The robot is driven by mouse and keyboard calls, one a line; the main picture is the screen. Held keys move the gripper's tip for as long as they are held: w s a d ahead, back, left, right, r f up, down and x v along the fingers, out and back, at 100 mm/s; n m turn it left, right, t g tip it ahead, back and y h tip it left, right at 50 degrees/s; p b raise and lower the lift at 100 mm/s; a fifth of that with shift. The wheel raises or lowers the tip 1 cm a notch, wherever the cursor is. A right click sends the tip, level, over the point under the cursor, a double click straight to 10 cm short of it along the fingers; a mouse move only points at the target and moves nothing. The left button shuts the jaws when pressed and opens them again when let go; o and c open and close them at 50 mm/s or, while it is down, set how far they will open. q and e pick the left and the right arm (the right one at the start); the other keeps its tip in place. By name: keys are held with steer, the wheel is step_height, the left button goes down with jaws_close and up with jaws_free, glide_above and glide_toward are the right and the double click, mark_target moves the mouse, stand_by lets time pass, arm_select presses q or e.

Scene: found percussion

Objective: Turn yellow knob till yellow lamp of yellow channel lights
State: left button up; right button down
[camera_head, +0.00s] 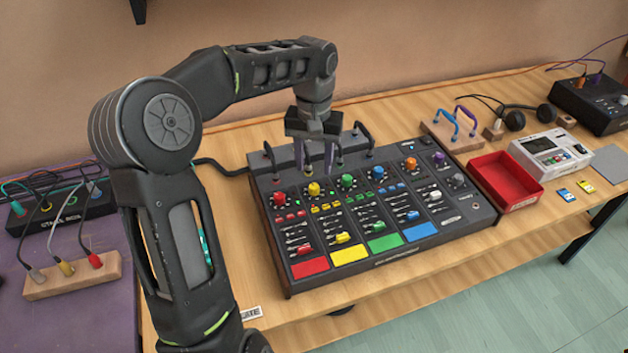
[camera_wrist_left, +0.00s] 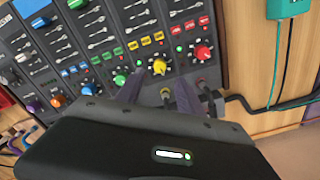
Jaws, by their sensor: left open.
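The mixer console (camera_head: 440,235) stands on the wooden table, with red, yellow, green and blue channel strips. The yellow knob (camera_head: 314,188) is at the top of the yellow channel, between the red and green knobs. It also shows in the left wrist view (camera_wrist_left: 159,67). My left gripper (camera_head: 315,162) points down above the yellow knob, jaws open. In the left wrist view its fingers (camera_wrist_left: 160,88) lie on either side of the knob; contact cannot be told. Small green lights glow near the knobs; I cannot make out a lit yellow lamp. My right gripper is out of view.
Plugs and cables (camera_head: 362,135) rise at the console's back edge, close to my left gripper. A red tray (camera_head: 505,185) and a white device (camera_head: 550,152) stand to the right. A wooden block with plugs (camera_head: 75,275) sits at the left.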

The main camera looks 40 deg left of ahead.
mark_target(314, 186)
arm_select(q)
step_height(314, 186, down, 6)
steer(key=shift+f, duration=0.25)
jaws_close()
stand_by(0.5)
